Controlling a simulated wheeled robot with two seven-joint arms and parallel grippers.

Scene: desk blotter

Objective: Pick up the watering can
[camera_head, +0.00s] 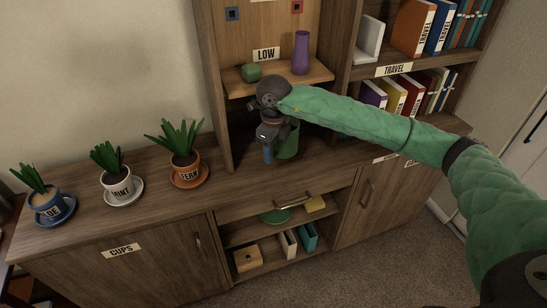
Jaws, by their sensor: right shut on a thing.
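A dark green object (289,146), which looks like the watering can, stands or hangs at the cabinet top in the recess under the low shelf. My arm and wrist hide much of it, and its spout and handle cannot be made out. My right gripper (268,154) points down at its left side and is shut on it. Whether its base touches the cabinet top cannot be told. My left gripper is out of view.
Potted plants stand on saucers to the left, the fern pot (187,171) nearest. A cabinet side panel (216,110) stands close left of the gripper.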

